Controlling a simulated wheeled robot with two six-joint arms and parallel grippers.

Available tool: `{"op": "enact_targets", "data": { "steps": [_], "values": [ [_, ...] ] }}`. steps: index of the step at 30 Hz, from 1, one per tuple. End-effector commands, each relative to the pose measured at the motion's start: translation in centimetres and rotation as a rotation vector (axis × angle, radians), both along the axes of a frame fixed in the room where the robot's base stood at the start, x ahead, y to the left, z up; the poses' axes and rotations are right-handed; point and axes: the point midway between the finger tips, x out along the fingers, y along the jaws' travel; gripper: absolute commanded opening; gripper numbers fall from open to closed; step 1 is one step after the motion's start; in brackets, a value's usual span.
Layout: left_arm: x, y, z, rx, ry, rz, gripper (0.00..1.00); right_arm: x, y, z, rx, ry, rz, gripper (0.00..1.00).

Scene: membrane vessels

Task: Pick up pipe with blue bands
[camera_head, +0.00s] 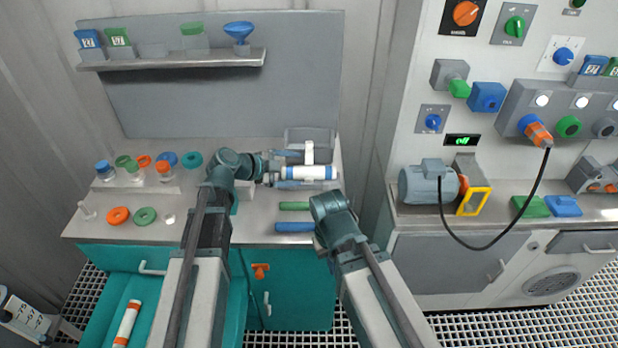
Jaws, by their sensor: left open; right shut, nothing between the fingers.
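The white pipe with blue bands (309,173) lies level at the back right of the left-hand worktop, in front of a grey holder with a white upright part. My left gripper (291,169) is open at the pipe's left end. One finger shows above the pipe and one below it in the picture; I cannot tell whether they touch it. My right gripper (329,203) is shut and empty, lower and to the right, its fingers mostly hidden by its own wrist. A white pipe with orange bands (128,323) lies in the open teal drawer at the lower left.
A green bar (294,206) and a blue bar (294,227) lie near the worktop's (85,222) front edge. Several caps and rings stand at its left. A shelf (180,59) hangs behind. A motor (420,185) stands on the right counter.

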Motion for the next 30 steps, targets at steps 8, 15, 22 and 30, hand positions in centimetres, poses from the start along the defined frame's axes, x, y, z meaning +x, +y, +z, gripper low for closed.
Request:
{"op": "enact_targets", "data": {
  "steps": [8,15,22,30],
  "values": [
    [0.2,-0.4,-0.3,0.0,0.001,-0.001,0.86,0.0,0.0,-0.3,0.0,0.0,0.0,0.0],
    [1.2,-1.8,-2.5,0.0,0.001,-0.001,0.86,0.0,0.0,-2.5,0.0,0.0,0.0,0.0],
    [2.5,-3.6,-3.7,0.0,0.001,-0.001,0.86,0.0,0.0,-3.7,0.0,0.0,0.0,0.0],
    [2.4,-3.6,-3.5,0.0,0.0,0.0,0.73,0.0,0.0,-3.5,0.0,0.0,0.0,0.0]
  ]
}}
